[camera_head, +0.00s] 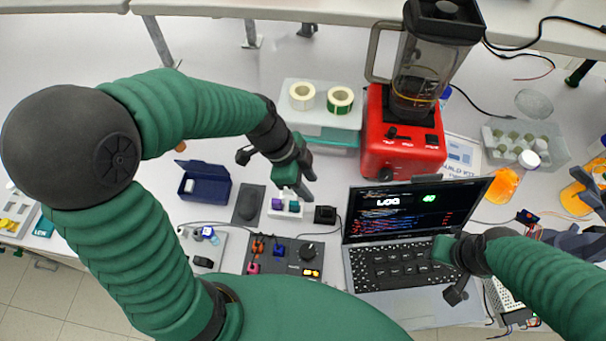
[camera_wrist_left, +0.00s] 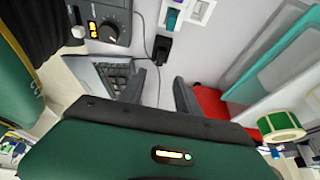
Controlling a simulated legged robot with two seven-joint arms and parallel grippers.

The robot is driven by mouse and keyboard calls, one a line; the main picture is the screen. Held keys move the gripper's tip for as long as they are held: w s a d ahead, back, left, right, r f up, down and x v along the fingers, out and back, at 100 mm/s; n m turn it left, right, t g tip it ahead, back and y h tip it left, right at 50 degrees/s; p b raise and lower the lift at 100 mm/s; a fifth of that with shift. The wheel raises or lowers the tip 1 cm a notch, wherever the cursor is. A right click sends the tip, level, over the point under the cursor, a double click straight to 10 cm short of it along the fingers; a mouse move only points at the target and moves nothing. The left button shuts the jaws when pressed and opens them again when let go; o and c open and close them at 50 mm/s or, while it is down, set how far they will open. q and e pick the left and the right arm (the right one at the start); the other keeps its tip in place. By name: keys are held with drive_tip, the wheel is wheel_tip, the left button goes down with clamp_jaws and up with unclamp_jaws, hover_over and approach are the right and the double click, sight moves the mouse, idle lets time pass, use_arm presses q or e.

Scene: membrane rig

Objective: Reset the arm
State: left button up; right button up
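My left gripper (camera_head: 308,181) hangs above the bench in the head view, over the small white holder (camera_head: 286,207) with purple and teal pieces. In the left wrist view its two fingers (camera_wrist_left: 159,82) stand apart with nothing between them, so it is open. My right gripper (camera_head: 457,292) is over the right side of the laptop (camera_head: 392,287) keyboard. Its fingers are small and dark there, and I cannot tell whether they are open or shut.
A red blender (camera_head: 403,146) with a clear jug stands behind the laptop. Tape rolls (camera_head: 340,99) sit on a tray to its left. A dark control panel (camera_head: 283,260), a blue box (camera_head: 204,183), a grey egg tray (camera_head: 526,140) and cables surround the arms.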

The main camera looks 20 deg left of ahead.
use_arm(q)
drive_tip(key=v, duration=0.3)
drive_tip(key=shift+r, duration=0.15)
drive_tip(key=s+a+f+n+y, duration=0.2)
drive_tip(key=f+n, duration=0.1)
drive_tip(key=n, duration=0.4)
drive_tip(key=s+a+f+n+t+y, duration=0.1)
drive_tip(key=f+n, duration=0.3)
drive_tip(key=n, duration=0.4)
drive_tip(key=shift+s+a+y+b, duration=0.35)
drive_tip(key=shift+s+a+y, duration=0.3)
drive_tip(key=shift+a, duration=0.25)
